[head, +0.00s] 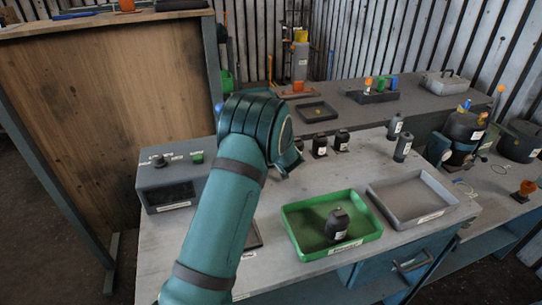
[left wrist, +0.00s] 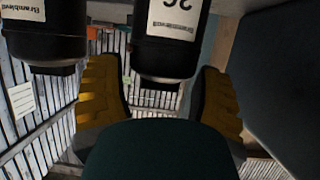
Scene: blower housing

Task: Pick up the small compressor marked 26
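The compressor marked 26 (left wrist: 172,40) is a dark cylinder with a white label, seen upside down in the left wrist view. It shows between the two yellow-padded fingers of my left gripper (left wrist: 163,75), which are spread with a gap on each side. In the head view my left gripper (head: 288,162) is beside a row of small dark compressors (head: 320,147), partly hidden by my arm. The labels there are too small to read, so I cannot tell which is 26. My right gripper is not in view.
Another dark compressor (left wrist: 45,35) stands close beside it. A green tray (head: 292,222) holds one dark compressor (head: 337,224). An empty grey tray (head: 382,192) is to its right. Two grey cylinders (head: 403,147) stand behind. A grey control box (head: 168,187) is at the left.

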